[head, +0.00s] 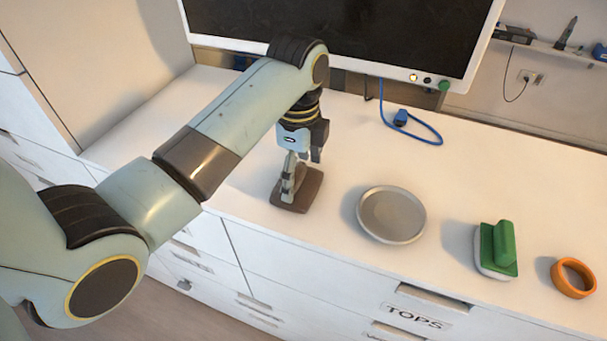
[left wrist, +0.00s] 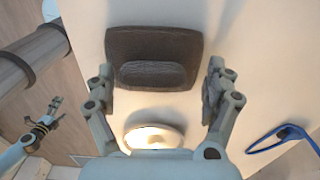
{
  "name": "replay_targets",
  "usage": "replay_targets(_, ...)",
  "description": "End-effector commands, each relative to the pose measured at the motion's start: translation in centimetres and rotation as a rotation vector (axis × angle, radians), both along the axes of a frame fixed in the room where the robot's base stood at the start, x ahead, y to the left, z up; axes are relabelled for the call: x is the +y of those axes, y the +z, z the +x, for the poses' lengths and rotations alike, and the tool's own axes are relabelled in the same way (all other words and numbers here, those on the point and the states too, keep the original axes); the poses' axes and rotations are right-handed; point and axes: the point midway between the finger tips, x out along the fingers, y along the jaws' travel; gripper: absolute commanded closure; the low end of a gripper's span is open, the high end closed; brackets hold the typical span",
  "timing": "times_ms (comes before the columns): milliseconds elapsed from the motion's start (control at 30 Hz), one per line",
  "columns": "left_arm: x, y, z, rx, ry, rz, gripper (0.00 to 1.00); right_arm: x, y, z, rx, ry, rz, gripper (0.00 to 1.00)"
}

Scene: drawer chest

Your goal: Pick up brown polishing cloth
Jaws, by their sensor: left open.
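The brown polishing cloth (head: 311,191) lies flat on the white chest top, left of a round grey dish. My left gripper (head: 299,172) points down over it, open, with its fingers partly hiding the cloth. In the left wrist view the cloth (left wrist: 190,48) is a dark pad with a raised middle. The left gripper's open fingers (left wrist: 157,90) stand apart there, near the cloth's lower corners, with nothing held between them. My right gripper (left wrist: 43,121) shows small at the left of that view; its jaw state is unclear.
The grey dish (head: 391,215), a green-handled block (head: 497,247) and an orange ring (head: 573,277) stand to the right. A blue cable (head: 418,128) lies behind, below a screen (head: 340,32). The drawer fronts below look shut. The chest's front edge is near the cloth.

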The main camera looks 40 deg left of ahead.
Motion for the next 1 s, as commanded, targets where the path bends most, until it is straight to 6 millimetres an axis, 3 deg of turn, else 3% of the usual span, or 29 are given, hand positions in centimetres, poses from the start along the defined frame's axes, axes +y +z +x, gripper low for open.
replay_targets(100, 0.0, 0.0, -0.1, 0.0, 0.0, 0.0, 0.13, 0.0, 0.1, 1.2, -0.017, 0.0, -0.001, 0.0)
replay_targets(200, 0.0, 0.0, -0.1, 0.0, 0.0, 0.0, 0.16, 0.0, 0.1, 0.9, -0.012, 0.001, -0.001, 0.0)
replay_targets(400, 0.0, 0.0, 0.0, 0.0, 0.0, 0.001, 0.42, -0.3, 0.0, -1.8, 0.025, 0.001, -0.004, 0.0)
replay_targets(667, 0.0, 0.0, 0.0, 0.0, 0.0, 0.001, 0.75, -0.5, 0.0, -0.6, 0.009, 0.002, -0.006, 0.0)
replay_targets(1000, 0.1, 0.2, 0.2, -0.001, 0.001, 0.001, 0.76, -0.5, 0.1, -0.1, 0.0, 0.002, -0.006, 0.0)
